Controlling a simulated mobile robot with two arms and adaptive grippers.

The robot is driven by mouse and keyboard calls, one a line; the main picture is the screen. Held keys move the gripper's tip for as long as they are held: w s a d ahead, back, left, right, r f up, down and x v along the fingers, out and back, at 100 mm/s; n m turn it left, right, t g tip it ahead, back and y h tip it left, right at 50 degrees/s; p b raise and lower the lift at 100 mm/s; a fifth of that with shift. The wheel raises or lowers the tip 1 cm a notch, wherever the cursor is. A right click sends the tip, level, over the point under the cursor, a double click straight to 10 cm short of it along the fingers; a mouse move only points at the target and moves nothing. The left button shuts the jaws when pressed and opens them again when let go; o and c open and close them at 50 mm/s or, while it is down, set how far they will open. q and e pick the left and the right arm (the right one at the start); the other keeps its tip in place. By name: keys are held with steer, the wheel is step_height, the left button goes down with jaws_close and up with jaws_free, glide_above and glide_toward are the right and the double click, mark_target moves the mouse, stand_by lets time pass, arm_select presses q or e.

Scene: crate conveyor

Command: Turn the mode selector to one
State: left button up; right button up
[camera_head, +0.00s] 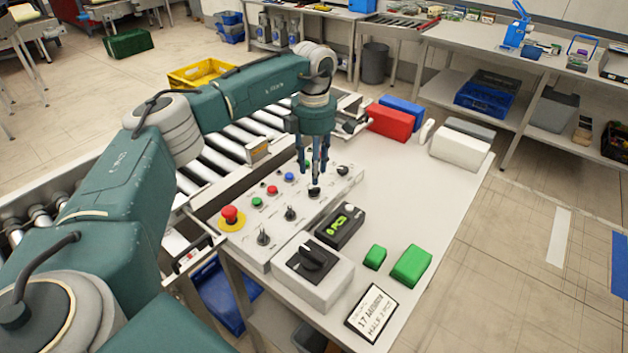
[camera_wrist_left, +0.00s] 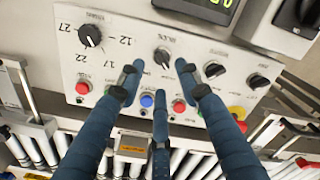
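The mode selector, a black rotary knob (camera_head: 314,193), is on the sloped grey control panel (camera_head: 222,246). In the left wrist view it is the knob (camera_wrist_left: 162,57) under a small label that looks like MODE; its set position is too small to read. My left gripper (camera_head: 315,178) points down just over this knob. In the left wrist view its blue fingers (camera_wrist_left: 157,70) are spread and empty, with a tip on each side of the knob and a gap to it. Whether the fingers reach down to knob height is unclear. My right gripper is not in view.
Close by are a numbered dial (camera_wrist_left: 90,36), two more black knobs (camera_wrist_left: 214,70), coloured buttons (camera_wrist_left: 146,100) and a red emergency stop (camera_head: 230,216). A display box (camera_head: 340,228) and a large rotary switch (camera_head: 313,262) stand nearer. A roller conveyor (camera_head: 211,151) runs behind.

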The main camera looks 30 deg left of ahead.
mark_target(314, 191)
arm_select(q)
steer(key=shift+f+p, duration=0.6)
steer(key=shift+f, duration=2.1)
jaws_close()
